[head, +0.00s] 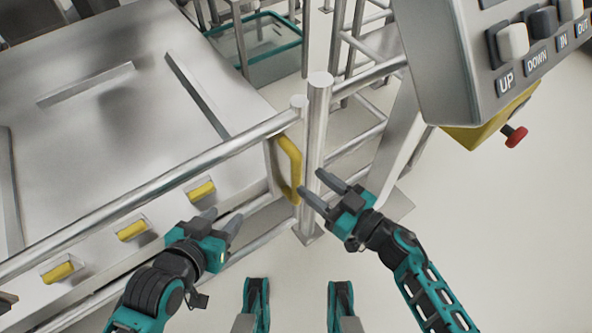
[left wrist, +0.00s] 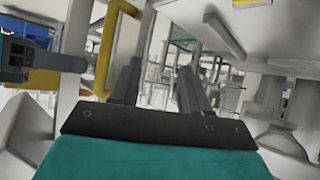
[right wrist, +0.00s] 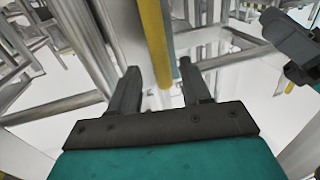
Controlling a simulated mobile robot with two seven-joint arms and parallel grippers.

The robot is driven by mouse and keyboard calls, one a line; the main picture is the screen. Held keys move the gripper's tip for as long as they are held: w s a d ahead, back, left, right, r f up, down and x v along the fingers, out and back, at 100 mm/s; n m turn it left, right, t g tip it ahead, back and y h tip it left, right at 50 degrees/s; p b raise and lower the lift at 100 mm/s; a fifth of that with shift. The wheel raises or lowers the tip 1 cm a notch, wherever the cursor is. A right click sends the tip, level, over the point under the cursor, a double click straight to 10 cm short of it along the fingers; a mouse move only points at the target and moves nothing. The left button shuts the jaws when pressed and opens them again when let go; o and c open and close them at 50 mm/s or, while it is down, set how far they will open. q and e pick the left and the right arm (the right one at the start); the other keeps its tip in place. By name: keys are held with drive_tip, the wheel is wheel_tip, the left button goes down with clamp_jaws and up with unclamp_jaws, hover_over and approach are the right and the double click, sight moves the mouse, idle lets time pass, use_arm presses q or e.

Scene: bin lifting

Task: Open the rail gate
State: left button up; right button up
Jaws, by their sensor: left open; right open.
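The rail gate (head: 150,181) is a set of silver tubes running from the lower left to a post (head: 316,140) in the middle of the head view. A yellow handle (head: 289,168) is fixed at its end beside the post. The handle also shows in the left wrist view (left wrist: 104,50) and between the fingers in the right wrist view (right wrist: 155,45). My right gripper (head: 310,186) is open, close to the handle and post, not closed on anything. My left gripper (head: 224,222) is open and empty, left of and below the handle, near the lower rail.
A control panel (head: 480,60) with UP, DOWN and IN buttons and a red knob (head: 515,136) hangs at the upper right. A metal machine with yellow latches (head: 132,230) stands behind the rail. A teal-rimmed glass bin (head: 262,50) is at the back. Floor at right is clear.

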sight(301, 174)
drive_tip(key=b+x, duration=0.1)
drive_tip(key=x, duration=0.5)
drive_tip(key=shift+c, duration=0.3)
clamp_jaws()
